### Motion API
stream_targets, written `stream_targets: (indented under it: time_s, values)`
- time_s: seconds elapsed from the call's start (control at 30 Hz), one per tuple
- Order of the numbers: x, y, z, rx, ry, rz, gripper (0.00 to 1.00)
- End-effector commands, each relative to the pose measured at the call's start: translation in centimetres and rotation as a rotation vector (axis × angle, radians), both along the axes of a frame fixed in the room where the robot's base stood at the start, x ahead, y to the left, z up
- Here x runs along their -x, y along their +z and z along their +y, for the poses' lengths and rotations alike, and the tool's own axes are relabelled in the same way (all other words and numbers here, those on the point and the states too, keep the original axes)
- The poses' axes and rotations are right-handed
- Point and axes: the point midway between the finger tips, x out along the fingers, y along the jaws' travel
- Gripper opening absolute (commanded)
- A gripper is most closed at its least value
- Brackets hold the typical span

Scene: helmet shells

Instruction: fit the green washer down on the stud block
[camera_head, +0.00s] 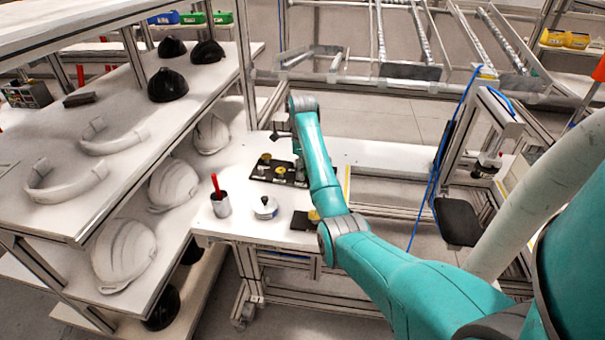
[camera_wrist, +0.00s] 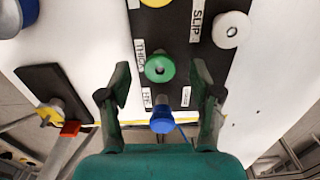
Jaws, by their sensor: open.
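The green washer (camera_wrist: 160,68) sits around a peg on a black board (camera_wrist: 185,60) in the wrist view. My gripper (camera_wrist: 162,82) is open above the board, with one finger on each side of the green washer and nothing held between them. A dark plate (camera_wrist: 40,82) with an upright metallic stud, apparently the stud block, lies to the left, apart from the board. In the head view this dark plate (camera_head: 301,221) is near the table's front edge, partly behind my arm. The green washer cannot be made out there.
A blue part (camera_wrist: 162,120) and a white washer (camera_wrist: 231,30) are close to the green one. A red piece (camera_wrist: 70,128) is by the dark plate. A cup with a red tool (camera_head: 220,204) and a round white lidded pot (camera_head: 265,208) stand left on the table.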

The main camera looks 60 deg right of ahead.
Motion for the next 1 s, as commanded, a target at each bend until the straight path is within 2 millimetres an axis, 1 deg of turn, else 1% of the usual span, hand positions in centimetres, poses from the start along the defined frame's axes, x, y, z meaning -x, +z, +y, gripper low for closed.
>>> stream_targets:
  time_s: [0.63,0.67,0.7,0.77,0.8,0.83,1.0]
  values:
    - [0.01,-0.47,-0.01,0.000,0.000,0.000,0.64]
    - [0.01,-0.47,-0.01,0.000,0.000,0.000,0.61]
    - [0.00,-0.47,-0.01,0.000,0.000,0.000,0.51]
    - [0.00,-0.47,-0.01,0.000,0.000,0.000,0.36]
    - [0.00,-0.47,-0.01,0.000,0.000,0.000,0.26]
    - [0.00,-0.47,-0.01,0.000,0.000,0.000,0.20]
    - [0.00,-0.48,-0.01,0.000,0.000,0.000,0.20]
